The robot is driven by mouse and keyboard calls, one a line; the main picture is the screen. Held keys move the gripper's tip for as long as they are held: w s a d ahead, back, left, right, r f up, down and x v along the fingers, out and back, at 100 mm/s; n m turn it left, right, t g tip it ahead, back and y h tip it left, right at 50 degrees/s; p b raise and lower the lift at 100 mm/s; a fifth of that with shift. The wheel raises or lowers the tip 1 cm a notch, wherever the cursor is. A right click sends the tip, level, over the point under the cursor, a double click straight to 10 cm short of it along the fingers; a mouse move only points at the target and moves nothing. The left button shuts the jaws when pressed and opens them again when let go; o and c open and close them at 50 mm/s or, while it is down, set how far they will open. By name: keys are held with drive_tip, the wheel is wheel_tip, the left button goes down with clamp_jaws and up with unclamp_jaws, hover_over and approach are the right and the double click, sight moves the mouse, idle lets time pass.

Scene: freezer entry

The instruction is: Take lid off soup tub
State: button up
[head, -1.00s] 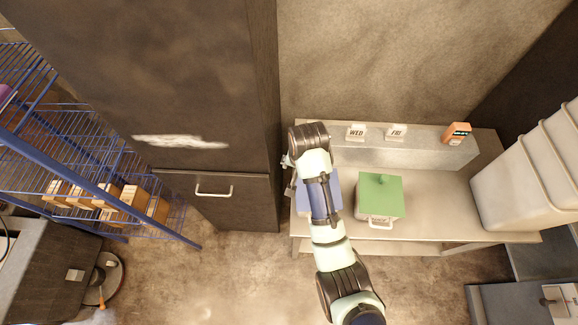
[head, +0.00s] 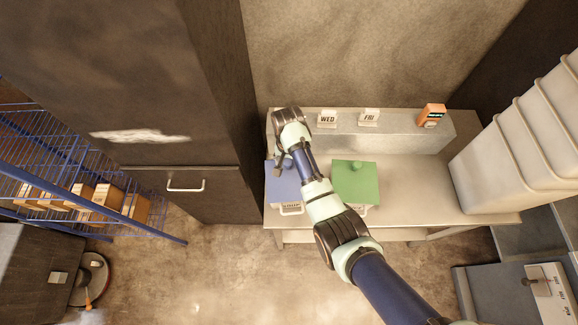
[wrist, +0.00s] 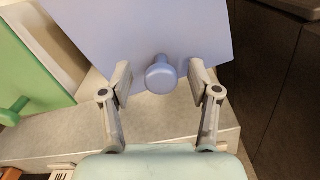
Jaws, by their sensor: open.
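A tub with a blue lid (head: 279,192) stands on the metal bench, partly hidden by my arm in the head view. Its front label (head: 291,208) is too small to read surely. In the wrist view, the blue lid (wrist: 135,30) fills the top, with a round blue knob (wrist: 161,75) on it. My gripper (wrist: 162,80) is open, one finger on each side of the knob. Small gaps seem to show between the fingers and the knob. In the head view, my gripper (head: 279,165) is small and partly hidden at the lid's back.
A green-lidded tub (head: 356,183) stands close on the right of the blue one. WED (head: 327,119) and FRI (head: 369,118) signs and an orange device (head: 432,115) stand on the back ledge. A dark cabinet (head: 190,180) rises at left; pale bins (head: 510,150) stand at right.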

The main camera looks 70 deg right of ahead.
drive_tip(key=shift+w+f, duration=0.1)
drive_tip(key=shift+f, duration=0.55)
drive_tip(key=shift+c, duration=0.4)
clamp_jaws()
wheel_tip(320, 180, up, 10)
drive_tip(key=shift+d+f+p, duration=0.1)
drive_tip(key=shift+p, duration=0.3)
wheel_tip(320, 180, up, 10)
drive_tip(key=p, duration=0.8)
drive_tip(key=shift+r, duration=0.2)
